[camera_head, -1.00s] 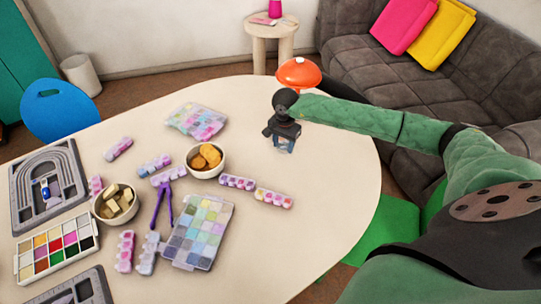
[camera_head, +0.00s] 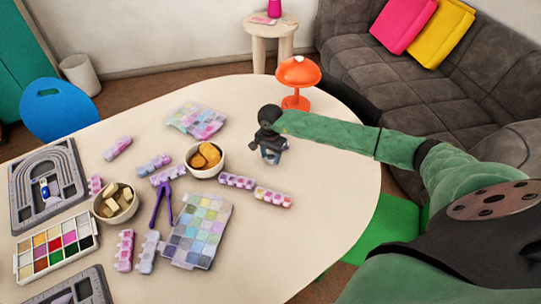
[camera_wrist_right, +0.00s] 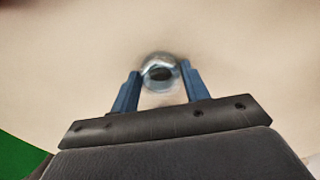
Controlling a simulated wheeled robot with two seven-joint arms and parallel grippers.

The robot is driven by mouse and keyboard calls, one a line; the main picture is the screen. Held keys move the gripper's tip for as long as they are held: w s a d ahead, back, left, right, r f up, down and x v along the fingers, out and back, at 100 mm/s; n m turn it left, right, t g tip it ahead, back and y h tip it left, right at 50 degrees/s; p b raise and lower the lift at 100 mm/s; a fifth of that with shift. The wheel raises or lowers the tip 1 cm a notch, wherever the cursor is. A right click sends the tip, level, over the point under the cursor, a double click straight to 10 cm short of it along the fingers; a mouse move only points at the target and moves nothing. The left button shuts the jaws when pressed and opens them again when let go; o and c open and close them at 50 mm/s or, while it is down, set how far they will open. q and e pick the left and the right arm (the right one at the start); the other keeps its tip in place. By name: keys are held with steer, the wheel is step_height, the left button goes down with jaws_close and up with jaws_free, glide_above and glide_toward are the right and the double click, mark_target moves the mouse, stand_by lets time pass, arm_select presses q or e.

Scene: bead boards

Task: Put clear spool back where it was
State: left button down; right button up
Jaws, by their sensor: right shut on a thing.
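The clear spool (camera_wrist_right: 159,72) sits between the two blue fingertips of my right gripper (camera_wrist_right: 158,88) in the right wrist view. It looks like a small, round, see-through piece with a dark centre. In the head view my right gripper (camera_head: 271,154) is over the right part of the table, shut on the spool, which is too small there to make out clearly. I cannot tell whether the spool touches the table. My left gripper is not in view.
An orange lamp (camera_head: 297,82) stands close behind my right gripper. Bowls of snacks (camera_head: 205,172), bead boxes (camera_head: 197,245), small pink cases (camera_head: 273,197), purple pliers (camera_head: 161,203) and grey bead boards (camera_head: 45,187) fill the left and middle. The table (camera_head: 330,190) is bare at right.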

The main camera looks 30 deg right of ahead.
steer(key=shift+f, duration=0.1)
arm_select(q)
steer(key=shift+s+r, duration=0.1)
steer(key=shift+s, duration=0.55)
arm_select(e)
steer(key=o, duration=1)
steer(key=shift+c, duration=0.2)
arm_select(q)
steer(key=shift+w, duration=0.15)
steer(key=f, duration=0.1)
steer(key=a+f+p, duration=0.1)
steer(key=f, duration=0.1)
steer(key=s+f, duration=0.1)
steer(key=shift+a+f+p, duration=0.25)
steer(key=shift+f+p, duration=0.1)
steer(key=shift+p, duration=0.05)
arm_select(e)
step_height(320, 180, up, 12)
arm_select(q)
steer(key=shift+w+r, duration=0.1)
